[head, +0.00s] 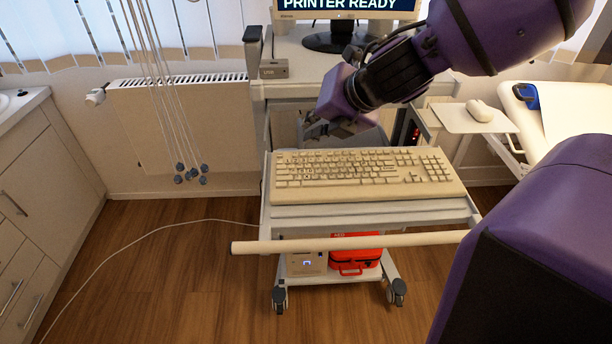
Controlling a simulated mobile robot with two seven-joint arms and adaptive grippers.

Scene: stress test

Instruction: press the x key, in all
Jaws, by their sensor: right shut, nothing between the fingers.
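A beige keyboard (362,197) lies flat on the pull-out shelf of a grey cart, facing me. Its key letters are too small to read, so I cannot pick out the x key for sure; the lower letter rows on the left are uncovered. My right gripper (312,136) is shut and empty. It shows just past the far left part of the keyboard in the picture, seemingly raised above it, and no finger covers the keys. Its exact height is unclear. My left gripper is not in view.
A monitor (346,5) reading "PRINTER READY" stands on the cart top, with a small grey box (274,69) to its left. A mouse (479,110) lies on a side tray at right. A pale handle bar (350,242) crosses the cart's front. A red case (354,262) sits below.

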